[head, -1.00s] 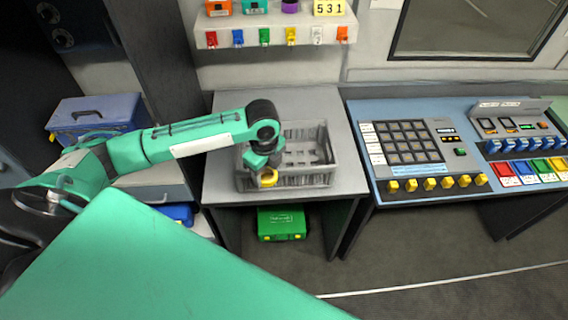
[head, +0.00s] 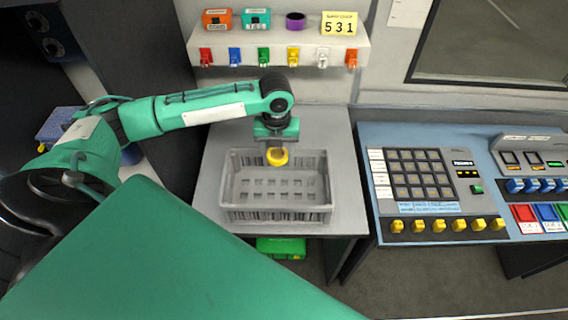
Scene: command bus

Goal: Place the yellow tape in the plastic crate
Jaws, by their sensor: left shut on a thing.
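The yellow tape (head: 277,157) is a small yellow ring in the head view. My left gripper (head: 277,147) is shut on it, pointing down, and holds it over the back part of the plastic crate. The plastic crate (head: 276,215) is grey with slatted walls and stands on a grey table. Its floor looks empty. I cannot tell exactly how high the tape is above the crate floor. My right gripper is not in view.
A shelf (head: 279,48) with colored hooks and small boxes hangs behind the table (head: 343,190). A control console (head: 368,145) stands to the right. A green case (head: 281,247) sits below the table, and a blue box (head: 57,125) is at the left.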

